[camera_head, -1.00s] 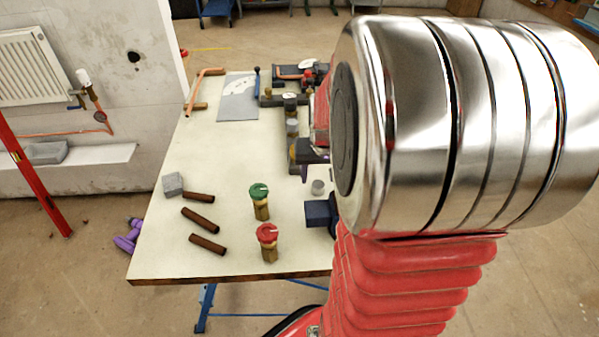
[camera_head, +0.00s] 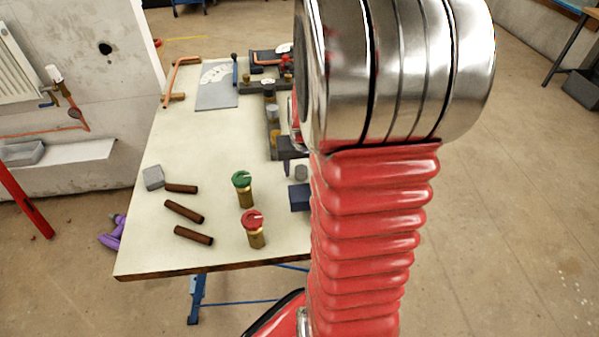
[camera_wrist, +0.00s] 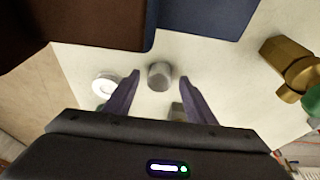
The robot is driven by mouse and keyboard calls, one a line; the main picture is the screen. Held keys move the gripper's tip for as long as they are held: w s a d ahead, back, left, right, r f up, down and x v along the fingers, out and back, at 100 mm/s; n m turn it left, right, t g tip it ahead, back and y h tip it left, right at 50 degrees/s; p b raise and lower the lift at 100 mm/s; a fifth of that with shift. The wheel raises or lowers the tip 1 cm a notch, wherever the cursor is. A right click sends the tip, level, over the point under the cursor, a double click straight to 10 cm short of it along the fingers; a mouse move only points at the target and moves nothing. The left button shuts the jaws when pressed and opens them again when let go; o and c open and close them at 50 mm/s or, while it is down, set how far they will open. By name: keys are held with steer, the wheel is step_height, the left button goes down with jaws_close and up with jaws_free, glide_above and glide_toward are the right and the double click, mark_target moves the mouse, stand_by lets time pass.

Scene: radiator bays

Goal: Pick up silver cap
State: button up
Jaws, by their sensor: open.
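The silver cap (camera_wrist: 159,76) is a small grey cylinder standing on the pale tabletop. In the wrist view it appears between the tips of my two dark purple fingers, with a gap on each side. My gripper (camera_wrist: 158,80) is open and empty. In the head view the cap (camera_head: 301,173) shows just left of my red arm, near a dark blue block (camera_head: 299,197). Part of my gripper shows just above the cap there, with much of it hidden behind my wrist. I cannot tell its exact height over the table.
A white ring-like piece (camera_wrist: 106,84) lies beside my left finger in the wrist view. Green-topped (camera_head: 242,188) and red-topped (camera_head: 254,229) brass valves stand left of the cap. Several brown pipes (camera_head: 184,211) lie farther left. Dark fittings (camera_head: 272,112) line the area behind.

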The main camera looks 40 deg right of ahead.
mark_target(301, 170)
stand_by(0.6)
steer(key=c, duration=1.1)
step_height(301, 170, up, 10)
stand_by(0.8)
